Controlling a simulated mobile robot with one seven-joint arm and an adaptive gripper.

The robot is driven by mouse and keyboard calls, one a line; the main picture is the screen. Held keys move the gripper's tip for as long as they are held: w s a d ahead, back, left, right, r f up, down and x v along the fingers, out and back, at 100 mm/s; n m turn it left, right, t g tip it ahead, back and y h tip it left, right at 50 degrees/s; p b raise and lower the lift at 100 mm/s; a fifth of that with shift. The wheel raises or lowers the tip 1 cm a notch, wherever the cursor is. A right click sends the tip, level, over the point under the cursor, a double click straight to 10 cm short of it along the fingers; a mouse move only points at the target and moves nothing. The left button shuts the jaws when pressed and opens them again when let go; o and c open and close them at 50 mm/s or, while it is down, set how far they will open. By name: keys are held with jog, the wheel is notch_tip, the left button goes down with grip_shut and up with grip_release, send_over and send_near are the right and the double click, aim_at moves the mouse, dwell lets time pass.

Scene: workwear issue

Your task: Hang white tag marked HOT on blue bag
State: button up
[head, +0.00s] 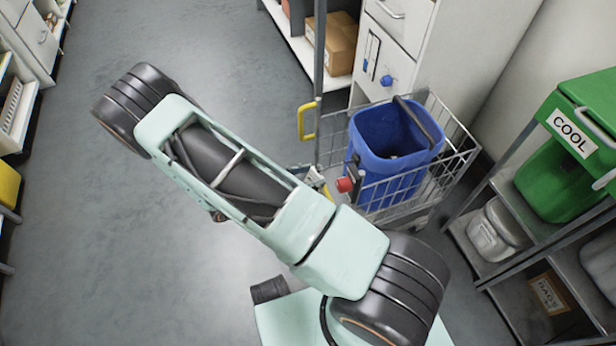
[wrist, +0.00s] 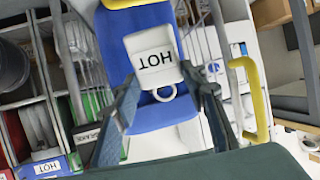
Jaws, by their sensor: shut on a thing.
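The white tag marked HOT (wrist: 153,52) is held between the fingertips of my gripper (wrist: 160,84) in the wrist view. Its lettering appears upside down, and a pale ring shows at its lower end. The blue bag (head: 378,135) stands open at the top in a wire cart in the head view, with a dark handle strap across its opening. My gripper is mostly hidden behind my arm there, to the left of the bag, and the tag is not clearly seen. A blue surface (wrist: 125,32) shows behind the tag in the wrist view; I cannot tell whether it is the bag.
The wire cart (head: 462,150) has a grey post and a yellow handle (head: 305,120) at its left. A green container labelled COOL (head: 545,160) sits on a rack at right. White drawers (head: 405,22) stand behind the cart. The floor (head: 240,65) at left is clear.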

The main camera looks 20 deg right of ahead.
jog(key=d+f+b, duration=0.1)
jog(key=d, duration=0.8)
jog(key=shift+w, duration=0.15)
dwell(0.6)
jog(key=shift+f, duration=0.1)
dwell(0.5)
jog(key=o, duration=1)
jog(key=v, duration=1.2)
